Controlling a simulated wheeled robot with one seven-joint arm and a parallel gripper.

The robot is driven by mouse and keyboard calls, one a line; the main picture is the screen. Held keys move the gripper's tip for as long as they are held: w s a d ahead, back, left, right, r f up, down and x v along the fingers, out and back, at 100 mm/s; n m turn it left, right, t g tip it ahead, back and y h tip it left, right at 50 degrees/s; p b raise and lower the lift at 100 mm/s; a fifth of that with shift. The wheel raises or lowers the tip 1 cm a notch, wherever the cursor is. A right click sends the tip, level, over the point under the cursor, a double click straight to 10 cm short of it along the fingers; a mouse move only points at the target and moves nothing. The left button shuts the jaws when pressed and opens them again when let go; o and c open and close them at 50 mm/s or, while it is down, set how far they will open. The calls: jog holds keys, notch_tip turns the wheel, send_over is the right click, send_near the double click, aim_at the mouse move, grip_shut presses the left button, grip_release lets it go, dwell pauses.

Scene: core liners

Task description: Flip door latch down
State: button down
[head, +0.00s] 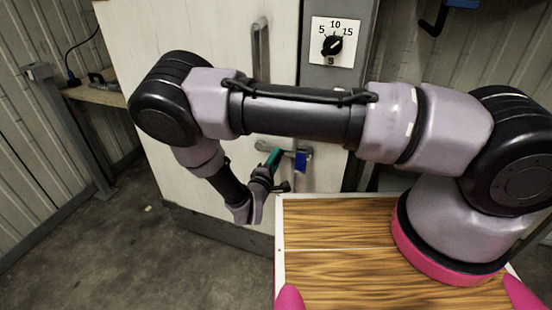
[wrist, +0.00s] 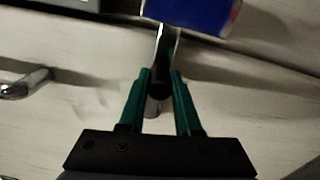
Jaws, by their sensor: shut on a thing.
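The door latch (head: 301,160) is a silver metal lever with a blue block at its right end, low on the pale door (head: 200,30) near its right edge. In the head view the lever lies roughly level. My gripper (head: 274,158) reaches it from below and in front with green fingers. In the wrist view the blue block of the latch (wrist: 192,12) is at the top, and its bar runs down between the two fingers of my gripper (wrist: 161,82). The fingers are shut on the bar. Their exact contact is dark and hard to see.
A vertical handle (head: 261,50) is higher on the door. A dial plate (head: 333,43) is on the grey frame to the right. A wooden shelf (head: 95,90) stands at the left. Open concrete floor (head: 140,240) lies in front of the door.

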jog(key=shift+f, duration=0.1)
jog(key=c, duration=0.6)
grip_release()
jog(key=v, duration=1)
jog(key=shift+s, duration=0.4)
jog(key=shift+a, duration=0.2)
